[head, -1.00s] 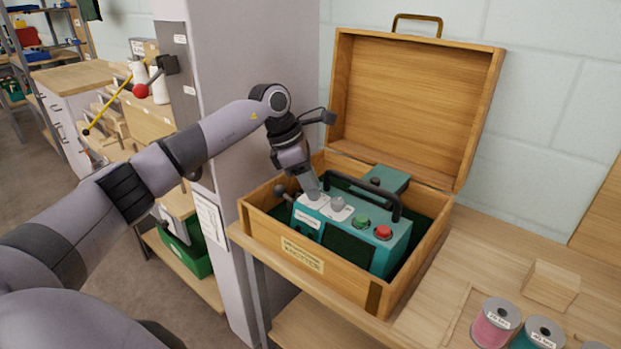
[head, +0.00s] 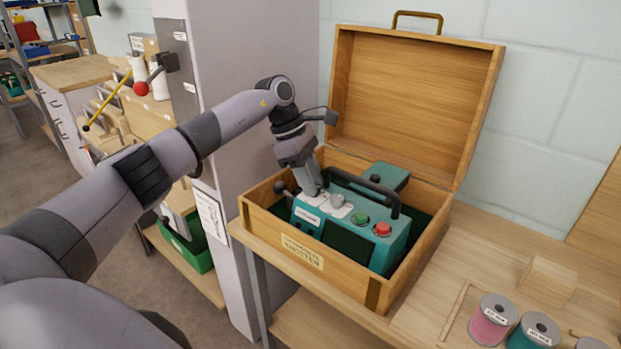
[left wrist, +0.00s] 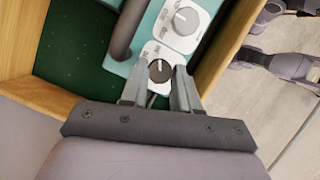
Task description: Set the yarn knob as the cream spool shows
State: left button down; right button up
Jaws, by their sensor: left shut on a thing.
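A teal knotter unit (head: 372,232) sits in the open wooden case (head: 307,262). On its top are two white dial plates. My left gripper (head: 319,190) reaches down to the plate at the left end. In the left wrist view my left gripper (left wrist: 158,84) has its fingers on both sides of a dark knob (left wrist: 160,70) with a pale pointer line, shut on it. A grey knob (left wrist: 186,20) on the other plate stands free; it also shows in the head view (head: 337,200). The dial lettering is too small to read. My right gripper is out of view.
A carry handle (head: 372,188), a green button (head: 361,219) and a red button (head: 383,229) are close by on the unit. Pink (head: 492,320) and teal (head: 535,332) spools stand on the bench at right. The case lid (head: 412,105) stands open. A grey pillar (head: 255,60) is at left.

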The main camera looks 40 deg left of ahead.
pick_arm(q)
jog(key=c, duration=0.8)
grip_release()
jog(key=shift+n, duration=0.3)
